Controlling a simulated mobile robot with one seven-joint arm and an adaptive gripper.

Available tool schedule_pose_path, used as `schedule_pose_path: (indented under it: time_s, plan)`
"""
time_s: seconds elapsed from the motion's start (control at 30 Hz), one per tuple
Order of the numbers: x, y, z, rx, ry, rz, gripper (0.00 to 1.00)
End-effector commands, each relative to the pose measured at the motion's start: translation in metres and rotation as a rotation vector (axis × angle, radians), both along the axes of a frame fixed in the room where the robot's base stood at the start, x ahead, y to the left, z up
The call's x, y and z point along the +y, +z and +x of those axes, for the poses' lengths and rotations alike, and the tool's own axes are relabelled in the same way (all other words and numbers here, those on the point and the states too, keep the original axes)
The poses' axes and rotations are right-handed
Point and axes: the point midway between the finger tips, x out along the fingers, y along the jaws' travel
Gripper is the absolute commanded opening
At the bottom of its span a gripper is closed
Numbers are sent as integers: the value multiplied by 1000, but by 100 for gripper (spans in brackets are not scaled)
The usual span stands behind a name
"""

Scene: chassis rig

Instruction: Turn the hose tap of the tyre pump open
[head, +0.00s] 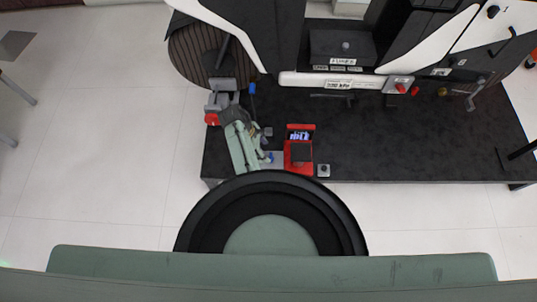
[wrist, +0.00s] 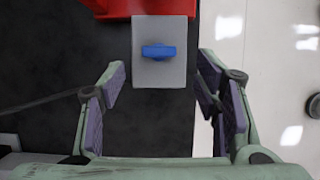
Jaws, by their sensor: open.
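The tyre pump (head: 299,168) is a red box with a lit display, standing on the dark platform. In the wrist view its red body (wrist: 138,7) shows at the top edge. A grey block (wrist: 160,75) adjoins it and carries the blue hose tap (wrist: 158,51), whose short handle lies crosswise in the picture. My gripper (wrist: 163,78) is open and empty. Its fingers stand on either side of the block in the wrist view, with the tap ahead between them and apart from both. In the head view my gripper (head: 263,145) is just left of the pump, and partly hides the block.
The dark platform (head: 420,150) is clear to the right of the pump, apart from a small grey piece (head: 323,171) close beside it. A white and black chassis panel (head: 330,80) stands behind. Pale floor (head: 110,120) lies left of the platform.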

Motion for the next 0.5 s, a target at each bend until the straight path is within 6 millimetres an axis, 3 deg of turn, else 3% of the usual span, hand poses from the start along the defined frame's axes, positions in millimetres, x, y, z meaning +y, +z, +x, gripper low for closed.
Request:
schedule_pose_path:
  time_s: [0.2,0.5]
  plan:
    - [-15,-36,0,0,-1,0,57]
    - [-22,-53,1,-4,-1,2,57]
